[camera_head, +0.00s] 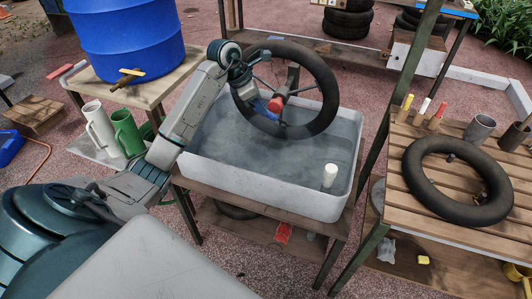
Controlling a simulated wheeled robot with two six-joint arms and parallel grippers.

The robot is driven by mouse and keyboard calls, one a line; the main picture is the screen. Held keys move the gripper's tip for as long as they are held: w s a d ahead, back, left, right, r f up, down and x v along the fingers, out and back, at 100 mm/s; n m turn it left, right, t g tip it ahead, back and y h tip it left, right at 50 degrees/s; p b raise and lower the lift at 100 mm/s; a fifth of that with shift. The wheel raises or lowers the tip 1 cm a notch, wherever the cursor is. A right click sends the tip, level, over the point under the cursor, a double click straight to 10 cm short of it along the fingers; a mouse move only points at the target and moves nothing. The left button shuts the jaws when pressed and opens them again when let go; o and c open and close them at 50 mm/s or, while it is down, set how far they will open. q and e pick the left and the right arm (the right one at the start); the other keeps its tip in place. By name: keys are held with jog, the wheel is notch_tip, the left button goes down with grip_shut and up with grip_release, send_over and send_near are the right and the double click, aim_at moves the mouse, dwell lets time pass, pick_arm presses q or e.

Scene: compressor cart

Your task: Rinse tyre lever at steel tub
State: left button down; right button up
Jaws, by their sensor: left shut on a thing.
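The steel tub (205,171) is a wide, pale grey rectangular basin holding greyish water, standing on a wooden bench in the middle of the head view. My left gripper (257,100) is above the back part of the tub, in front of a large black spoked wheel. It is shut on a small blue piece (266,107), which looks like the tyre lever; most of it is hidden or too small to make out. A red part (277,104) shows right beside it. Whether the blue piece touches the water I cannot tell. My right gripper is not in view.
The black wheel (326,88) stands upright over the tub's back. A white cylinder (329,175) is at its front right. A blue barrel (125,38), white jug (98,125) and green jug (127,132) are left. A slatted table (459,235) with a black tyre (425,187) stands right.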

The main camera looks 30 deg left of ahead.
pick_arm(q)
jog(key=shift+r, duration=0.15)
jog(key=shift+r+p, duration=1.15)
jog(key=shift+r, duration=0.75)
